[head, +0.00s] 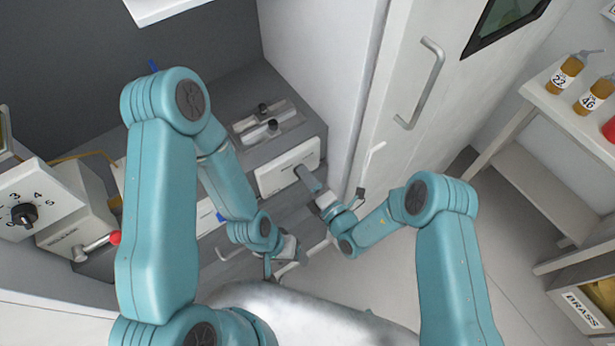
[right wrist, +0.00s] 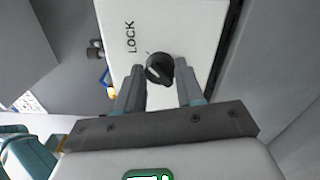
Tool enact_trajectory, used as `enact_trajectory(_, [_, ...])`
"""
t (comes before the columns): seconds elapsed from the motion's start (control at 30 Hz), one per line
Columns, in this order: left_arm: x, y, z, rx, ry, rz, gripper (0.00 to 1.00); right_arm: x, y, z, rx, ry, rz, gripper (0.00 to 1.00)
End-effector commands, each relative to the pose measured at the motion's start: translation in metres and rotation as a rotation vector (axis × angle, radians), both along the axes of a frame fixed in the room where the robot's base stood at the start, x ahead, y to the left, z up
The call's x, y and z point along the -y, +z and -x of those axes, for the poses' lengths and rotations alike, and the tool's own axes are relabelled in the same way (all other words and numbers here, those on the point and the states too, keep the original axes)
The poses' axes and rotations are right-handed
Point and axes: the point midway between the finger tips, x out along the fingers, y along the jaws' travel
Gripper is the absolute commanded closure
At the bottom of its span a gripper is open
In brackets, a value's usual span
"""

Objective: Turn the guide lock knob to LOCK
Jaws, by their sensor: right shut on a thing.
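The guide lock knob (right wrist: 160,68) is black and round with a raised grip, on a white panel (right wrist: 190,30) in the right wrist view. The word LOCK is printed on the panel to the upper left of the knob. My right gripper (right wrist: 158,77) is shut on the knob, with one finger on each side. In the head view the white panel (head: 277,176) is near the middle, and my right gripper (head: 308,178) reaches it and hides the knob. My left gripper (head: 279,262) hangs low near the middle, apart from the panel; its jaws are unclear.
A numbered dial box (head: 45,215) and a lever with a red ball (head: 115,238) stand at left. A white door with a handle (head: 428,82) is beyond the panel. A shelf with brown bottles (head: 563,76) is at right. Grey floor lies between.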

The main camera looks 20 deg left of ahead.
Motion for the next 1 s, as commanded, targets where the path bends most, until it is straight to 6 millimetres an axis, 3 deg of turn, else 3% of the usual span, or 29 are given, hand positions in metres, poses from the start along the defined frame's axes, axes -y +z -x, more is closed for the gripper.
enact_trajectory(0.07, [0.000,0.000,0.000,0.000,0.000,0.000,0.37,0.001,-0.001,0.001,-0.006,-0.001,0.001,0.93])
enact_trajectory(0.1, [0.000,0.000,0.000,0.000,0.000,0.000,0.37,0.001,-0.001,0.001,-0.006,-0.001,0.001,0.53])
enact_trajectory(0.17, [0.000,0.000,0.000,0.000,0.000,0.000,0.37,0.001,-0.001,0.000,-0.004,-0.001,0.000,0.37])
enact_trajectory(0.57, [0.000,-0.002,0.000,0.000,0.000,0.000,0.37,0.008,-0.001,0.006,-0.002,0.000,0.001,0.37])
enact_trajectory(1.0, [0.000,-0.018,0.000,0.000,0.000,0.000,0.37,0.094,-0.003,0.071,-0.008,-0.006,0.000,0.37])
